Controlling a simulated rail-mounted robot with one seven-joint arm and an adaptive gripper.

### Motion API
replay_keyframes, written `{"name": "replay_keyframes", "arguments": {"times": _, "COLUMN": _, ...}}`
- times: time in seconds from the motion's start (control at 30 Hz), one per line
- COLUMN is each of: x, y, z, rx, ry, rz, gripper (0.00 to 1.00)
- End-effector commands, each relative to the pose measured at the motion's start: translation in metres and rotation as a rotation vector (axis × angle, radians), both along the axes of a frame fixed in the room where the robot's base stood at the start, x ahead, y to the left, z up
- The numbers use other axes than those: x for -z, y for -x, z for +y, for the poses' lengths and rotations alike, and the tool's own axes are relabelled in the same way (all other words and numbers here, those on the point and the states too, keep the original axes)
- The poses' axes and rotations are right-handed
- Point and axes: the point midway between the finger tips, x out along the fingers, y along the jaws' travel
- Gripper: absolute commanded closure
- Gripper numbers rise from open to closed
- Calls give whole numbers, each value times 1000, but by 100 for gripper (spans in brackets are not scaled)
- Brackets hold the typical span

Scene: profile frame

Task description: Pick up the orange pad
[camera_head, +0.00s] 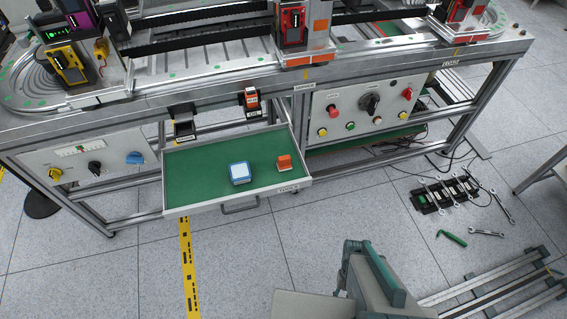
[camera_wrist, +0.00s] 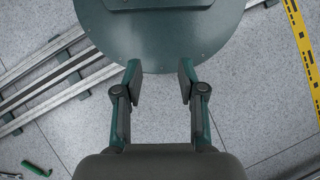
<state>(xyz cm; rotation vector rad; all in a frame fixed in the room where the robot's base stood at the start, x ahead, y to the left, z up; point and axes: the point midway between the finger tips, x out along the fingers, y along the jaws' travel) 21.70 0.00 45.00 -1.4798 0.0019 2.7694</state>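A small orange pad (camera_head: 284,162) lies on the green floor of the open drawer (camera_head: 185,210), in its right half. A blue-and-white block (camera_head: 239,173) lies to its left with a gap between them. My gripper (camera_wrist: 159,82) shows in the wrist view with its two fingers apart and nothing between them. Floor tiles and a round dark-green plate lie beyond the fingers there. The orange pad is not in the wrist view. In the head view, parts of my arm show at the bottom, well away from the drawer; the fingertips cannot be made out clearly.
The drawer has low grey walls and a front handle (camera_head: 241,206). Above it runs the profile frame (camera_head: 180,97) with black and orange brackets (camera_head: 250,100) and a control panel (camera_head: 365,105). Tools (camera_head: 446,193) and rails (camera_head: 490,290) lie on the floor at right.

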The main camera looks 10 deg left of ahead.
Motion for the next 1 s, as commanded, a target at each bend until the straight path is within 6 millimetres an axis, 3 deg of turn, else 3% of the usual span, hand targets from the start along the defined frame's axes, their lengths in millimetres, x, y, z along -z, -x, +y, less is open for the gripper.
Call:
{"name": "replay_keyframes", "arguments": {"times": 0.37, "x": 0, "y": 0, "z": 0, "rx": 0, "ry": 0, "rz": 0, "gripper": 60}}
{"name": "replay_keyframes", "arguments": {"times": 0.6, "x": 0, "y": 0, "z": 0, "rx": 0, "ry": 0, "rz": 0, "gripper": 21}}
{"name": "replay_keyframes", "arguments": {"times": 1.0, "x": -1, "y": -5, "z": 0, "rx": 0, "ry": 0, "rz": -9, "gripper": 21}}
